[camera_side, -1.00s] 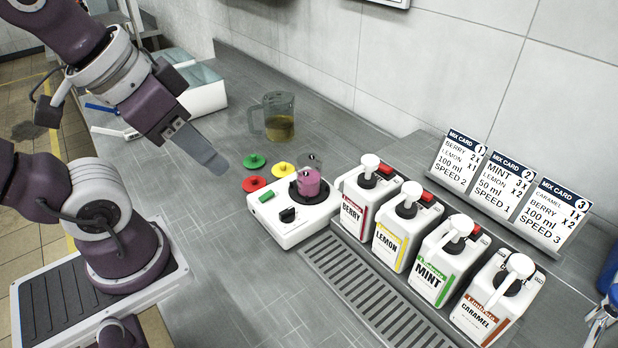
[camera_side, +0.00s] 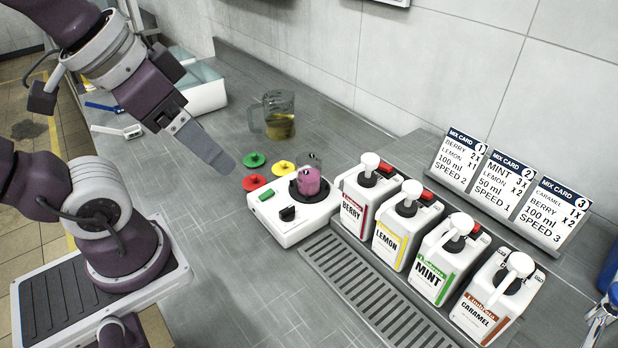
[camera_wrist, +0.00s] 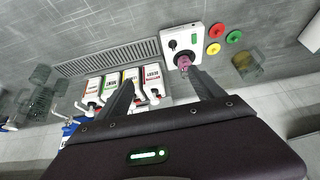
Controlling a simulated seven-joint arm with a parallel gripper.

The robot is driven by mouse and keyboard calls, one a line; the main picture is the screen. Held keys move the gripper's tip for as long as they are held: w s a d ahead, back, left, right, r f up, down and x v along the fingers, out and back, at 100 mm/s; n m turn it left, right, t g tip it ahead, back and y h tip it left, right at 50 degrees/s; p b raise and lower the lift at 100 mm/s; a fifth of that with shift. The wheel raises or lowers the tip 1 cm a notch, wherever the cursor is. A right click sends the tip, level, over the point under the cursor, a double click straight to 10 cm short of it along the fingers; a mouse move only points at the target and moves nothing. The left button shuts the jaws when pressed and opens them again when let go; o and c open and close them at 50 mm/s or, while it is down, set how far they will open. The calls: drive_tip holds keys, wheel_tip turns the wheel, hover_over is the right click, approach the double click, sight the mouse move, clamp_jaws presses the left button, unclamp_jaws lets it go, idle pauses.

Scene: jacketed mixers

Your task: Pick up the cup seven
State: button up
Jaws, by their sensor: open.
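A clear cup with pink-purple liquid (camera_side: 309,180) stands upright on the round dark plate of the white mixer base (camera_side: 300,215); any number on it is too small to read. In the wrist view both fingers of my gripper (camera_wrist: 162,78) are spread, pointing towards the mixer area.
Pump bottles for berry (camera_side: 364,200), lemon (camera_side: 396,232), mint (camera_side: 446,262) and caramel (camera_side: 493,300) stand right of the mixer. Green (camera_side: 254,160), yellow (camera_side: 284,168) and red (camera_side: 254,182) lids lie behind it. A jug with yellowish liquid (camera_side: 279,124) stands further back. Mix cards (camera_side: 508,185) line the wall.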

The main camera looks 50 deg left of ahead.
sight(320, 182)
drive_tip(key=w+d+r+n+g+h, duration=0.25)
drive_tip(key=w+n+h, duration=0.8)
drive_tip(key=n, duration=0.55)
drive_tip(key=w+a+n+t, duration=0.8)
drive_tip(key=w+a+n, duration=0.35)
drive_tip(key=a, duration=0.35)
drive_tip(key=shift+m+g, duration=0.25)
drive_tip(key=shift+g, duration=0.1)
drive_tip(key=f, duration=0.9)
drive_tip(key=d+f, duration=0.1)
drive_tip(key=f, duration=1.7)
drive_tip(key=shift+s+d, duration=0.25)
drive_tip(key=shift+s, duration=0.1)
drive_tip(key=x, duration=0.7)
drive_tip(key=shift+w+a, duration=0.1)
drive_tip(key=c, duration=1.4)
